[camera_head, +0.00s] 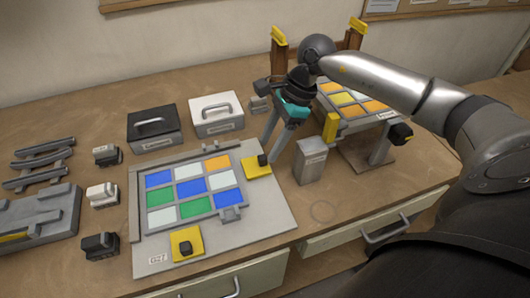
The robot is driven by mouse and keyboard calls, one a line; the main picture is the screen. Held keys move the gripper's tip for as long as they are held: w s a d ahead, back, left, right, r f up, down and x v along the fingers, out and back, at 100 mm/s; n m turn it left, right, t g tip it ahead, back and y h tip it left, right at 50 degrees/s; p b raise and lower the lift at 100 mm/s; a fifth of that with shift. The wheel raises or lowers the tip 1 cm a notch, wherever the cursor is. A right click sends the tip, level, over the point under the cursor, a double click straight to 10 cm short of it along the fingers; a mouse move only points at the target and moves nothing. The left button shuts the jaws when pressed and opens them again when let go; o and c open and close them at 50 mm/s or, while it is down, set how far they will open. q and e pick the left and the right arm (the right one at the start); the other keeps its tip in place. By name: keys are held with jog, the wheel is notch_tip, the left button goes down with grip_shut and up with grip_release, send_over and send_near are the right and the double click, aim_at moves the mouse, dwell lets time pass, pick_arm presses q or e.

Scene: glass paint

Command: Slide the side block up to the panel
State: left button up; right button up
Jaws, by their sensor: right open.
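The panel (190,185) is a grid of blue, white, green and orange panes in a grey frame on a light board (270,225). The side block (257,172), yellow with a black knob, sits on the board at the panel's upper right; I cannot tell whether it touches the panel. A second yellow block (187,244) with a black knob lies in front of the panel, apart from it. My right gripper (270,150) is open, its two grey fingers pointing down just above and behind the side block's knob. My left gripper is out of view.
A grey box (311,161) stands close to the right of the side block. Behind are a black case (154,134) and a white case (217,120). A raised stand (365,112) holds a second coloured panel. Small stamp-like blocks (103,195) line the left.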

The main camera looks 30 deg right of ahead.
aim_at(263, 156)
jog(key=shift+x, duration=1.85)
grip_shut()
